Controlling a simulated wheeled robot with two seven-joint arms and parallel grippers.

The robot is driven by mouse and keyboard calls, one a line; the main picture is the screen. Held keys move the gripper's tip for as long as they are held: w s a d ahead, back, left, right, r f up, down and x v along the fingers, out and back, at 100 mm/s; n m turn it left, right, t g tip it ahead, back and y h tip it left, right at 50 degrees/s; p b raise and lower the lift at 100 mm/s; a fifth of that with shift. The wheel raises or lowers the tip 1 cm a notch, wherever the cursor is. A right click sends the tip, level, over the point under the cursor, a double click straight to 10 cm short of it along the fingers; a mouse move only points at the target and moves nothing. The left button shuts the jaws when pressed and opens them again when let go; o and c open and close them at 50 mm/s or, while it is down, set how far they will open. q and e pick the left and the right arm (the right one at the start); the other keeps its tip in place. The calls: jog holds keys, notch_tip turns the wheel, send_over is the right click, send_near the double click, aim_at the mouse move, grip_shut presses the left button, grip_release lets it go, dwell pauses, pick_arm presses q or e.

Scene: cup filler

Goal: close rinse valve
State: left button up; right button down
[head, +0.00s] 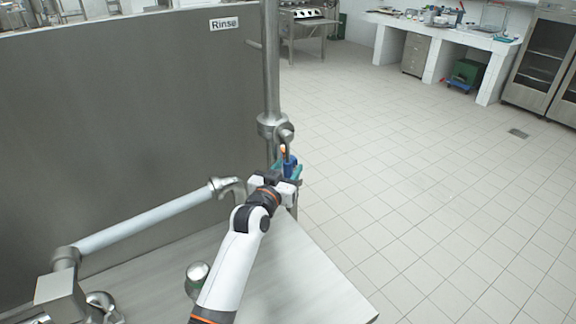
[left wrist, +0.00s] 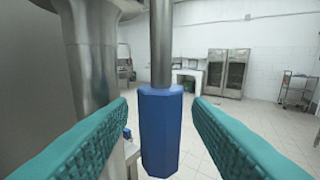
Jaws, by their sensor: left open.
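The rinse valve (head: 276,126) sits on a vertical metal pipe at the right edge of a grey panel, below a "Rinse" label (head: 224,23). Its lever hangs down from the valve and ends in a blue handle (head: 289,166). In the left wrist view the blue handle (left wrist: 161,130) hangs upright on a metal rod. My left gripper (head: 287,170) is open, with its teal fingers on either side of the blue handle. In the left wrist view gaps show between the handle and both fingers (left wrist: 160,118). My right gripper is not in view.
The vertical pipe (head: 270,60) and grey panel (head: 130,110) stand close to my left arm. Open tiled floor (head: 430,190) lies to the right.

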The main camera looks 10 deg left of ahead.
pick_arm(q)
jog(key=shift+w+d, duration=0.1)
jog(key=shift+w, duration=0.3)
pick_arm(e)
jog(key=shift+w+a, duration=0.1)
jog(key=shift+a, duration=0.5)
pick_arm(q)
grip_shut()
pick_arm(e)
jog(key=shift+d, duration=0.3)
